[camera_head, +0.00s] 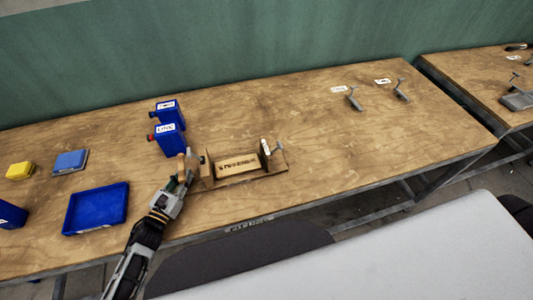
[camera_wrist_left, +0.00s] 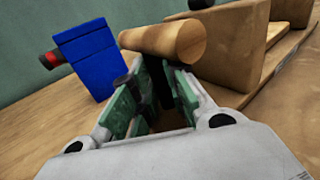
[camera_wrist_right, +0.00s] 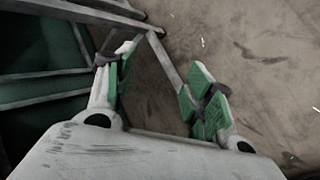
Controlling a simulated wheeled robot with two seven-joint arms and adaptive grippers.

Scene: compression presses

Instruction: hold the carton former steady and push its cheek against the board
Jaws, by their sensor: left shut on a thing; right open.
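The wooden carton former (camera_head: 226,183) sits near the front edge of the bench, with a lettered board (camera_head: 238,164) between its upright ends. A white-labelled cheek piece with a grey handle (camera_head: 279,147) is at its right end. My left gripper (camera_head: 187,172) is at the former's left end. In the left wrist view, the gripper (camera_wrist_left: 158,85) is shut on a round wooden handle (camera_wrist_left: 165,40) beside a wooden block (camera_wrist_left: 228,45). The lower part of the grip is hidden between the fingers. My right gripper (camera_wrist_right: 162,75) is open and empty; the head view does not show it.
Two blue bins (camera_head: 168,140) stand behind the left gripper. A blue tray (camera_head: 97,208), a blue block (camera_head: 70,161) and a yellow block (camera_head: 20,170) lie to the left. Two grey clamps (camera_head: 354,100) are at the back right.

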